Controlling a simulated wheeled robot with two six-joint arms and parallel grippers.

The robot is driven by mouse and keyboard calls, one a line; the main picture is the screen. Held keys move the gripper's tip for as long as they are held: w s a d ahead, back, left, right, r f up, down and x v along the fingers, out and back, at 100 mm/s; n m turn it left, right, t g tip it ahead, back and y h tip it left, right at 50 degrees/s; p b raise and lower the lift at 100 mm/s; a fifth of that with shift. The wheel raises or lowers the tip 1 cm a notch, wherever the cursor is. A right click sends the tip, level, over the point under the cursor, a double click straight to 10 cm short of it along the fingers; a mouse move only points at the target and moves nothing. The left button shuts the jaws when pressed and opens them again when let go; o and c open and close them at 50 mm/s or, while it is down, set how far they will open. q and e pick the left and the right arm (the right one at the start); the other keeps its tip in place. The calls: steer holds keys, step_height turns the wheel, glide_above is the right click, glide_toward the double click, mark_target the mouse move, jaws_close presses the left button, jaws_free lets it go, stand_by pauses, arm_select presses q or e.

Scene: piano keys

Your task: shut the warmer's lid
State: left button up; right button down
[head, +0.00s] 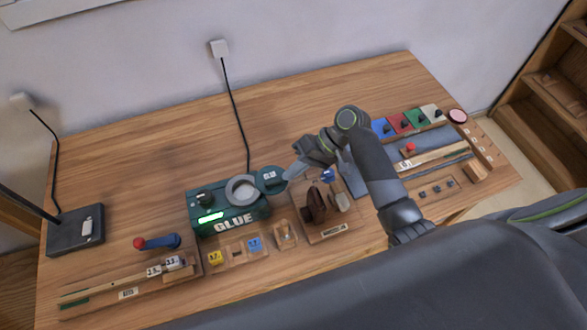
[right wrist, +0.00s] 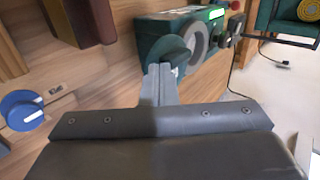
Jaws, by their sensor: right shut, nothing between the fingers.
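The warmer (head: 229,217) is a dark green box marked GLUE near the middle of the table. Its round grey pot opening (head: 241,189) is uncovered. The green lid (head: 271,186) is open at the right side of the opening, with a small pale label on it. My right gripper (head: 289,173) is shut and empty, with its fingertips at the lid's right edge. In the right wrist view the fingertips (right wrist: 160,70) overlap the lid (right wrist: 172,55); I cannot tell whether they touch it. My left gripper is not in view.
A wooden tray (head: 335,233) with a brown object stands right of the warmer. A wooden tray (head: 213,266) with yellow and blue blocks lies in front. The table behind the warmer is clear except for a black cable (head: 238,115).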

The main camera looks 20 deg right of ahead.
mark_target(265, 183)
steer(key=shift+a, duration=0.1)
steer(key=a+p, duration=0.2)
steer(key=a, duration=0.5)
steer(key=shift+s+a+r, duration=0.1)
steer(key=shift+s, duration=0.05)
steer(key=shift+a, duration=0.5)
steer(key=shift+s+d, duration=0.1)
